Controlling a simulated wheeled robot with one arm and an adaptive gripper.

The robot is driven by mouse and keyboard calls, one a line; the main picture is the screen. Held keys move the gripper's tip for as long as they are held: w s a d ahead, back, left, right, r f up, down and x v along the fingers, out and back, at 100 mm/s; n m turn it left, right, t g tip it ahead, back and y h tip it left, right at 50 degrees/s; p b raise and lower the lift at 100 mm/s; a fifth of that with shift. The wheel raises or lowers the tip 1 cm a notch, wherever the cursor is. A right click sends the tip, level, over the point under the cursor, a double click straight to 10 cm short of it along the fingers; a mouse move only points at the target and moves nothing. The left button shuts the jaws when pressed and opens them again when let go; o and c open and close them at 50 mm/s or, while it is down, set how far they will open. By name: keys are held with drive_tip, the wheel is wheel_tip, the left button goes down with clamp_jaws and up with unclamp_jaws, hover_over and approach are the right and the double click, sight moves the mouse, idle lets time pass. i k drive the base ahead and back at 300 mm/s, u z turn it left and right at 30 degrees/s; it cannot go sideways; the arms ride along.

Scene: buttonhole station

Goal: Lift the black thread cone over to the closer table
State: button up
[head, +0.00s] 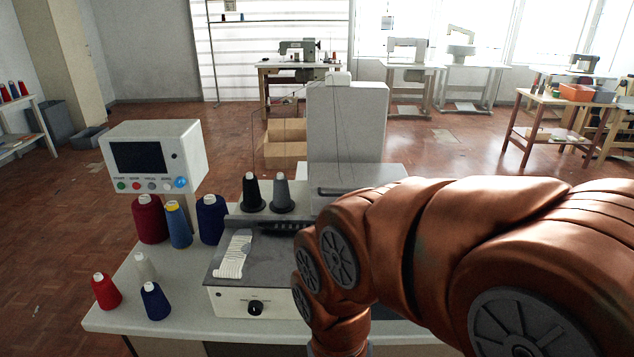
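The two cones are close together. The near white table (125,318) carries the machine and has a bare strip along its front left. My copper-coloured arm reaches in from the right and bends down over the front of the machine. My gripper is outside the picture, below the lower edge.
A control box (153,157) stands at the table's back left. Dark red (149,220), blue (179,226) and navy (211,220) cones stand below it. Red (105,292), white (145,267) and navy (155,302) cones stand nearer. A wooden table (550,99) is far right.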

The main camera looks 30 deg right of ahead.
sight(252, 194)
drive_tip(key=z, duration=0.5)
drive_tip(key=k, duration=0.3)
drive_tip(key=u, duration=1)
drive_tip(key=i, duration=1.2)
drive_tip(key=z, duration=0.3)
